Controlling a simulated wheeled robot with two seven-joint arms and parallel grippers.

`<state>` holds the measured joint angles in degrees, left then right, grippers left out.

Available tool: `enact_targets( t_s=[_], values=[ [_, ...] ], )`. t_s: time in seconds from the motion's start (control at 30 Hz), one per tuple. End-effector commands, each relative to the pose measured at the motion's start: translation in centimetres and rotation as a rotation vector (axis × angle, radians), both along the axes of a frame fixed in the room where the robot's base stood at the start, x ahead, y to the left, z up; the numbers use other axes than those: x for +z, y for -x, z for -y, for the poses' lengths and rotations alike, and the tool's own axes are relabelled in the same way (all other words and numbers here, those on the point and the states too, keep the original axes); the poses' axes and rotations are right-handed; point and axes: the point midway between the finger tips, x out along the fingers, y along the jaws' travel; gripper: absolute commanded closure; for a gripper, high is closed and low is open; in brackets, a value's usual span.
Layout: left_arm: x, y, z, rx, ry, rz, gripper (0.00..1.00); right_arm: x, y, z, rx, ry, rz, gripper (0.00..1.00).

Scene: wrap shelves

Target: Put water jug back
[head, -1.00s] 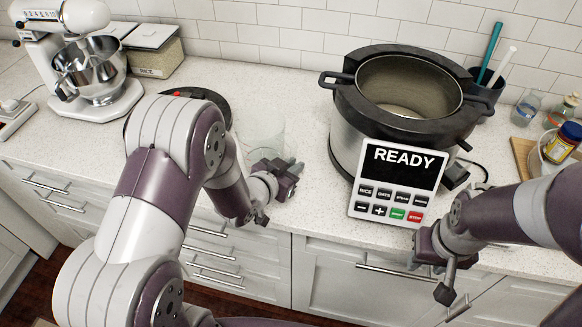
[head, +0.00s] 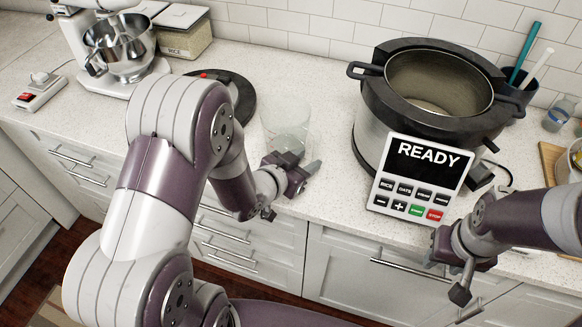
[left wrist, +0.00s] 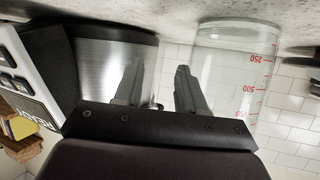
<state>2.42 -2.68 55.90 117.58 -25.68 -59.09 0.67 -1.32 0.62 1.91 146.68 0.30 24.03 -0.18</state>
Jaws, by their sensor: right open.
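The water jug (head: 287,122) is a clear, see-through vessel standing on the counter between the black round lid and the cooker. In the left wrist view, the jug (left wrist: 225,75) appears upside down with red measuring marks, to the right of the fingers. My left gripper (head: 290,180) is at the counter's front edge, just in front of the jug. Its two fingers (left wrist: 158,90) are apart with nothing between them, and the jug is outside them. My right gripper (head: 458,275) is open and empty, in front of the cooker's panel near the counter edge.
The big cooker (head: 370,125) with a READY panel (head: 422,172) stands right of the jug. A round black lid-like object (head: 240,95), a stand mixer (head: 118,50) and a rice container (head: 185,40) are to the left. Bottles (head: 558,115) stand at the right.

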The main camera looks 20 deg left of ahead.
Motion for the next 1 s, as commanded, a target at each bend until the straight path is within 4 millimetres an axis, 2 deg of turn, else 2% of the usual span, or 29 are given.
enact_targets(
  t_s=[0.2,0.3,0.43,0.57,0.67,0.83,0.9,1.0],
  values=[
    [2.1,4.4,-1.8,0.005,0.0,0.002,0.6,0.3,0.0,0.0,0.0,0.0,0.0,0.57],
    [2.7,5.8,-2.4,0.004,0.0,0.002,0.6,0.4,0.0,0.0,0.0,0.0,0.0,0.57],
    [2.7,6.3,-3.1,0.021,-0.027,-0.038,0.6,0.4,0.0,0.0,0.0,0.0,0.0,0.57],
    [1.2,6.5,-5.8,0.151,-0.148,-0.298,0.6,0.4,0.0,0.0,0.0,0.0,0.0,0.57],
    [0.5,8.8,-7.2,0.27,-0.2,-0.58,0.6,0.4,0.0,0.0,0.0,0.0,0.0,0.57],
    [1.1,14.2,-6.1,0.359,-0.183,-0.951,0.6,0.4,0.0,0.0,0.0,0.0,0.0,0.57],
    [1.4,15.3,-5.5,0.366,-0.17,-1.024,0.6,0.4,0.0,0.0,0.0,0.0,0.0,0.57],
    [1.6,16.0,-5.3,0.368,-0.166,-1.058,0.6,0.4,0.0,0.0,0.0,0.0,0.0,0.57]
  ],
)
